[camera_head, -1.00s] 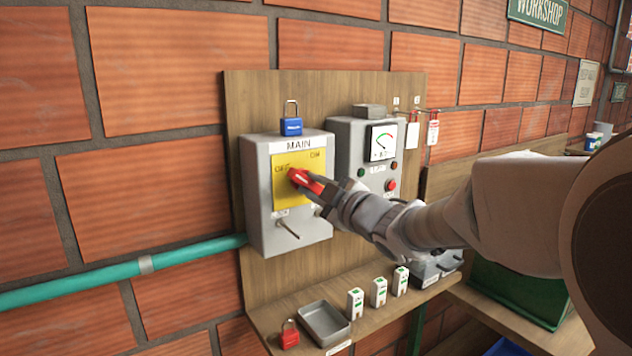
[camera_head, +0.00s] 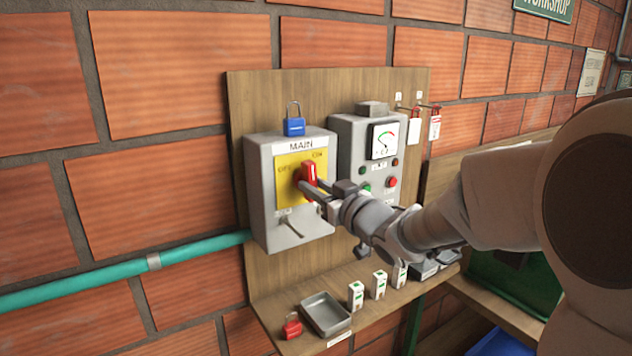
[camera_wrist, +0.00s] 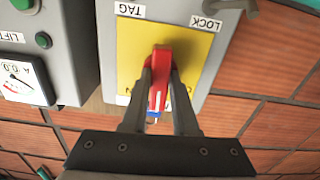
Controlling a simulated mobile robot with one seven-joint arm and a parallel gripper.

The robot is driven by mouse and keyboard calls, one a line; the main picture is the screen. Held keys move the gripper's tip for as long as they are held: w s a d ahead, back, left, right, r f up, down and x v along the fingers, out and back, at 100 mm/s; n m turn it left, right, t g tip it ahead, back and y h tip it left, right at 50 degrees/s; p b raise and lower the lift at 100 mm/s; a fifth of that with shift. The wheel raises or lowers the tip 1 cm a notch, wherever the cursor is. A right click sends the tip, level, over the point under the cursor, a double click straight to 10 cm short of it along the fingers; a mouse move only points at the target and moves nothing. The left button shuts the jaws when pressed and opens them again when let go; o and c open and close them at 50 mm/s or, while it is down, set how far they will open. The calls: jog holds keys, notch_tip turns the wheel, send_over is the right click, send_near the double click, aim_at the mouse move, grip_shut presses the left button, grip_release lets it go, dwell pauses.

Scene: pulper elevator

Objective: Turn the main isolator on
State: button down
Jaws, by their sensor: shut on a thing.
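The main isolator is a grey box (camera_head: 262,200) labelled MAIN, with a yellow plate (camera_head: 285,180) marked OFF on the left and ON on the right. Its red handle (camera_head: 309,174) stands near upright, tilted slightly. My gripper (camera_head: 312,188) is at the handle from the lower right. In the wrist view the red handle (camera_wrist: 160,75) sits between the two fingers of my gripper (camera_wrist: 158,90), which are shut on it. The fingers hide part of the plate's lettering. A blue padlock (camera_head: 294,122) stands on top of the box.
A second grey panel (camera_head: 350,150) with a gauge and buttons is close on the right. Below, a shelf holds a red padlock (camera_head: 291,327), a metal tray (camera_head: 326,314) and several small white blocks. Tags hang at upper right (camera_head: 434,128). A teal pipe (camera_head: 200,252) enters from the left.

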jog(key=shift+m, duration=0.5)
jog(key=c, duration=0.7)
grip_release()
jog(key=v, duration=1.7)
jog(key=shift+s+d+b, duration=0.15)
jog(key=shift+d+b, duration=0.05)
jog(key=shift+b, duration=0.15)
